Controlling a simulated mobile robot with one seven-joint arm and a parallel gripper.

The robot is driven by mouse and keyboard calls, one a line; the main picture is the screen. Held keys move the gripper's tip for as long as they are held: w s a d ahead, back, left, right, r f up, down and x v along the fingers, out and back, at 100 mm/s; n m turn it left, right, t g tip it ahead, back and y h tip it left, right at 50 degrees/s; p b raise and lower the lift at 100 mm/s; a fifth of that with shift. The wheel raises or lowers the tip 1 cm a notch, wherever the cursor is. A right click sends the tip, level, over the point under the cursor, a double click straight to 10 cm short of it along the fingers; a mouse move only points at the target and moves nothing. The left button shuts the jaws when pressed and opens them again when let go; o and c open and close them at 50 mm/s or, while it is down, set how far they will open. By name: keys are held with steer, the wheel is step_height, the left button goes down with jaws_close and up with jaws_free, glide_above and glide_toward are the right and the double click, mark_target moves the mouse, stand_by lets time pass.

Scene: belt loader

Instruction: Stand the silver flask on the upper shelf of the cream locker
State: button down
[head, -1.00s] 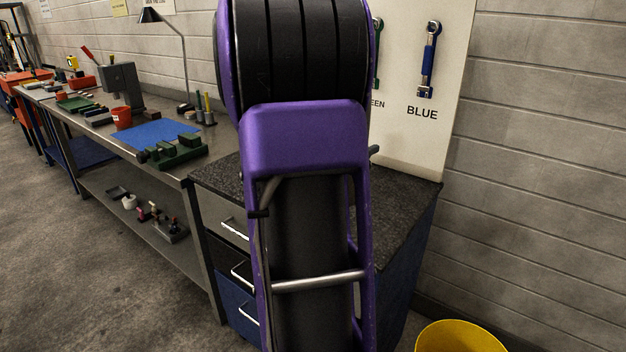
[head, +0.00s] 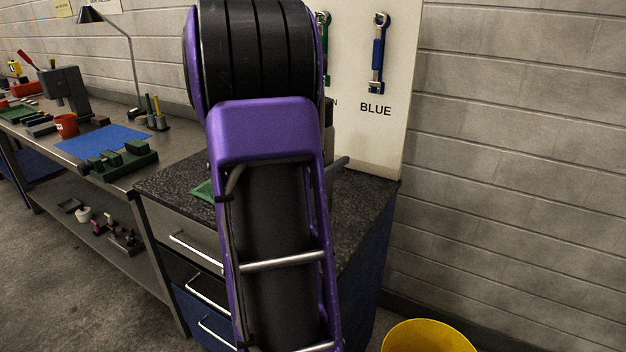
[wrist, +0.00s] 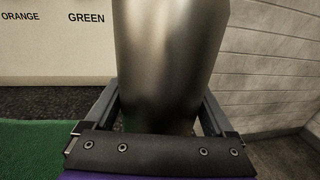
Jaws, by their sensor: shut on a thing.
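The silver flask (wrist: 168,65) fills the middle of the wrist view, a smooth metallic body standing up between the two fingers. My gripper (wrist: 165,115) is shut on it, with one finger on each side. The top of the flask is out of the wrist view. No cream locker shows in either view.
A dark speckled counter (head: 366,200) with drawers stands ahead, with a green mat (wrist: 35,148) on it. A white tool board (head: 365,140) stands behind. A workbench (head: 185,160) with tools is at left, a yellow bin (head: 428,338) at lower right.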

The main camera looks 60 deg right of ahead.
steer(key=shift+f+b, duration=0.35)
steer(key=shift+f, duration=2.05)
steer(key=shift+c, duration=0.6)
jaws_free()
steer(key=shift+f, duration=0.1)
steer(key=shift+o, duration=0.6)
